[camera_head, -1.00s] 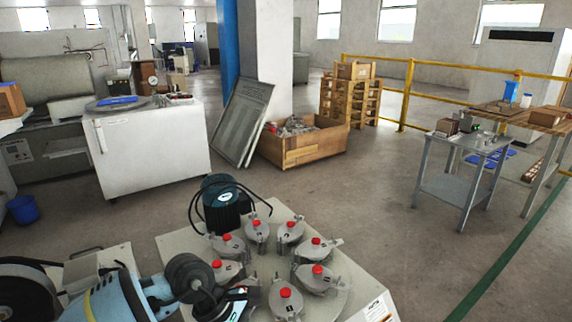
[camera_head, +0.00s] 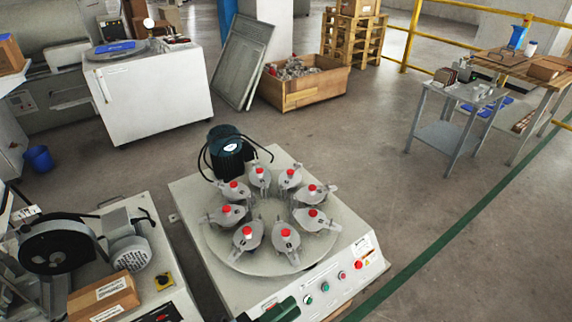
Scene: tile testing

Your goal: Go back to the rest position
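A pale sliver at the left edge of the head view may be part of my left arm. A dark bar and a small white piece beside it, above the black wheel, may belong to my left gripper or to the machine there; I cannot make out its fingers or whether it holds anything. My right gripper is not in view. The tile testing machine (camera_head: 205,271) stands at the lower middle, clear of both arms. Its round plate carries several grey clamped holders (camera_head: 245,236) with red knobs, and a dark motor (camera_head: 226,146) stands behind them.
At lower left is a machine with a black wheel (camera_head: 57,245) and a cardboard box (camera_head: 104,298). Behind are a white cabinet (camera_head: 155,100), a blue bucket (camera_head: 39,158) and a wooden crate (camera_head: 300,92). A metal side table (camera_head: 440,137) stands right. The middle floor is open.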

